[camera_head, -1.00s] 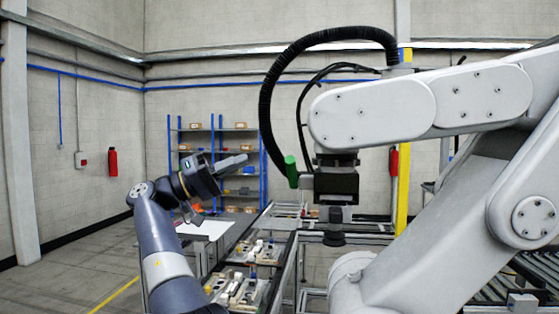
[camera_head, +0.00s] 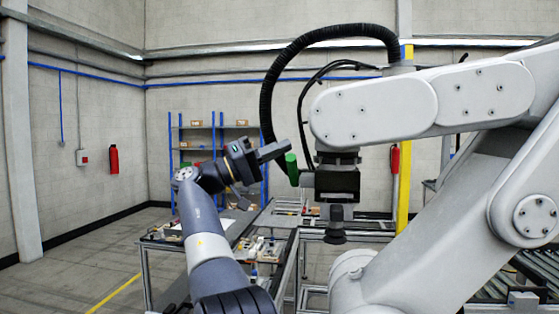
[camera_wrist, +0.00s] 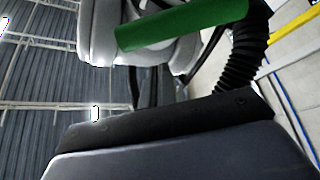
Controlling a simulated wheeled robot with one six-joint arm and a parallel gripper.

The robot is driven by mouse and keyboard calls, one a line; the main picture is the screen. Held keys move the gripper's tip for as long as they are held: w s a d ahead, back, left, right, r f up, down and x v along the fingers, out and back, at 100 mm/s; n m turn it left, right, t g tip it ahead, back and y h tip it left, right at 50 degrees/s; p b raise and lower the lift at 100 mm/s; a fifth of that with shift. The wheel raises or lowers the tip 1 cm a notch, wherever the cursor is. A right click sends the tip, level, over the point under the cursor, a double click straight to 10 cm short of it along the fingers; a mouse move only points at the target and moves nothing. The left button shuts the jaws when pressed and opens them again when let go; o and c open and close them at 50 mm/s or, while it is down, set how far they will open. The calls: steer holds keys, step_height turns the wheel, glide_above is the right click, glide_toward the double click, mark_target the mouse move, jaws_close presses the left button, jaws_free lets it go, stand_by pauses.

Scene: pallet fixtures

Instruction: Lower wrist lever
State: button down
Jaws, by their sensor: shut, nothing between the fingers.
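The wrist lever is a short green handle (camera_head: 291,168) at the left side of the black wrist block (camera_head: 336,185) of the large white robot arm. It stands nearly upright, tilted slightly. In the wrist view the green handle (camera_wrist: 182,24) crosses the top of the picture. My gripper (camera_head: 284,149) is shut and empty, with its fingertips pointing right, just above and left of the handle's top end in the head view. In the wrist view my shut fingers (camera_wrist: 165,122) lie below the handle in the picture. I cannot tell whether they touch the handle.
The large white arm (camera_head: 430,110) fills the right side, with a black corrugated hose (camera_head: 268,95) arching just behind my gripper. A table with small parts (camera_head: 262,250) stands below. A blue-framed shelf (camera_head: 200,140) and a yellow post (camera_head: 404,185) are behind. Open floor lies left.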

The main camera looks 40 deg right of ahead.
steer(key=shift+s+a+f+b, duration=0.3)
steer(key=shift+s+a+f, duration=0.2)
steer(key=shift+s+f, duration=0.35)
steer(key=shift+w+f, duration=0.1)
steer(key=shift+a+f+m+b, duration=0.1)
steer(key=shift+f+m+b, duration=0.05)
steer(key=shift+m+b, duration=0.3)
steer(key=shift+a+f+m+g, duration=0.1)
steer(key=shift+f+m+g, duration=0.05)
steer(key=shift+m+g, duration=0.4)
steer(key=shift+s+a+f+m+g+y+b, duration=0.3)
steer(key=shift+f+m+g+b, duration=0.3)
steer(key=shift+m+b, duration=0.25)
steer(key=shift+s+a+f+m+g+y+b, duration=0.15)
steer(key=shift+s+a+f+m+g+b, duration=0.1)
steer(key=shift+f+m+g+b, duration=0.45)
steer(key=shift+s+a+f+m+g+y+b, duration=0.3)
steer(key=shift+f+m+b, duration=0.2)
steer(key=shift+m+b, duration=0.5)
steer(key=shift+f+h, duration=0.15)
steer(key=shift+h, duration=0.1)
